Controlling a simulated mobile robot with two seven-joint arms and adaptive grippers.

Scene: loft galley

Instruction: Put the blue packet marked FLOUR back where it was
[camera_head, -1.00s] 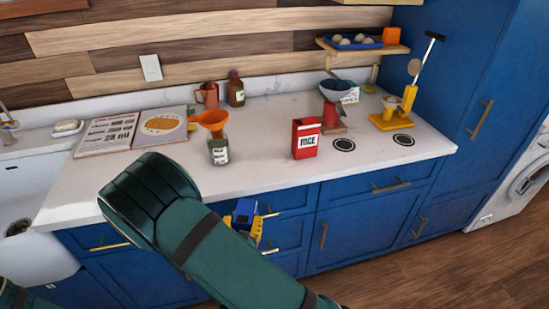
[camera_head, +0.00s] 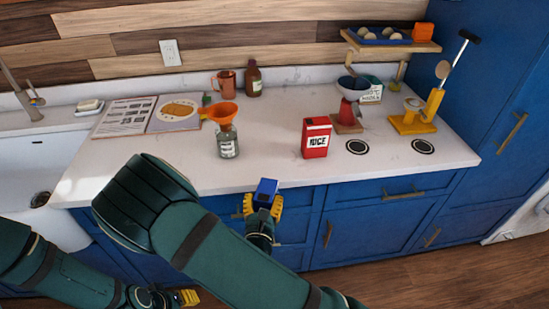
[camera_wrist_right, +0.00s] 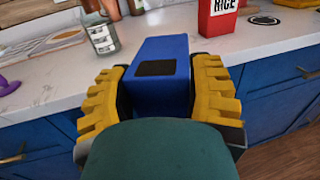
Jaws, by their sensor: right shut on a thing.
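The blue packet (camera_head: 266,190) is in my right gripper (camera_head: 263,207), in front of the counter's front edge. In the right wrist view, the yellow fingers of that gripper (camera_wrist_right: 158,95) are shut on both sides of the packet (camera_wrist_right: 157,58). A dark patch shows on the packet; no FLOUR lettering is readable. My left gripper (camera_head: 189,297) is low at the left of the head view, away from the packet. Only a bit of its yellow fingers shows, so its opening is unclear.
On the counter (camera_head: 285,172) stand a jar (camera_head: 228,144) with an orange funnel (camera_head: 222,112), a red RICE box (camera_head: 316,139) and a yellow stand (camera_head: 415,122). Two black ringed discs (camera_head: 357,147) (camera_head: 423,146) lie right of the box. Bare counter lies between jar and box.

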